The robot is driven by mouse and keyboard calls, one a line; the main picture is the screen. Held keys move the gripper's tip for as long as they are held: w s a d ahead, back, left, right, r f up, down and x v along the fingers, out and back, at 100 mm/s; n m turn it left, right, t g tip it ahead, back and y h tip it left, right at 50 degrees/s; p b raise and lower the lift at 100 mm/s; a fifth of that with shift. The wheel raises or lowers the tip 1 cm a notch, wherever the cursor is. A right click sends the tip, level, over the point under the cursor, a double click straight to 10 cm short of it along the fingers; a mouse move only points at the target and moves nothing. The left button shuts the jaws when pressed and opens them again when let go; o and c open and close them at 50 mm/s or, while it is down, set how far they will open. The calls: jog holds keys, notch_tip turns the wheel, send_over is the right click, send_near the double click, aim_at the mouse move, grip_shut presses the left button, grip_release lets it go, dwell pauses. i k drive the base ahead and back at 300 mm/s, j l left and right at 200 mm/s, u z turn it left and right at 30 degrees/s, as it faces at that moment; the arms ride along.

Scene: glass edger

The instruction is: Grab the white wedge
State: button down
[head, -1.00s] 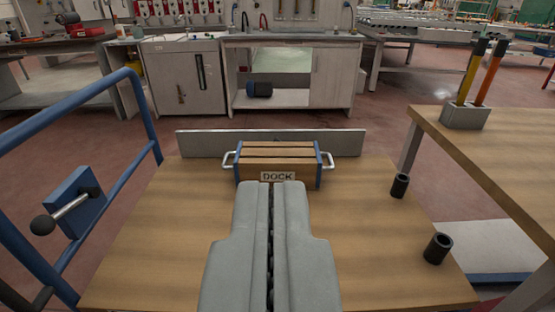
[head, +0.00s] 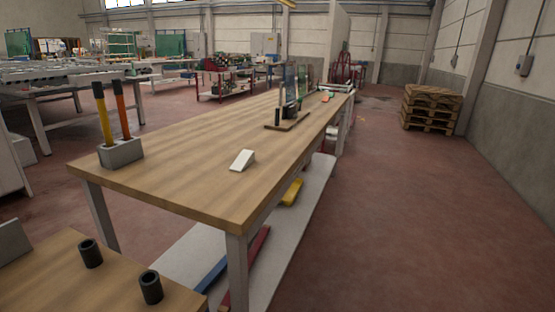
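The white wedge (head: 242,160) lies on the wooden top of the long workbench (head: 190,185), near the bench's near end and close to its right edge. It stands clear of other things. My gripper does not show in the view now, so its state cannot be seen.
A grey block (head: 121,152) holds a yellow and an orange-handled tool left of the wedge. A stand on a dark base (head: 287,121) is farther along the bench. Two black cups (head: 151,287) stand on the low wooden surface at lower left. Red floor at right is clear up to the pallets (head: 431,109).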

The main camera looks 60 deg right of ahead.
aim_at(245, 157)
jog(key=z, duration=1.35)
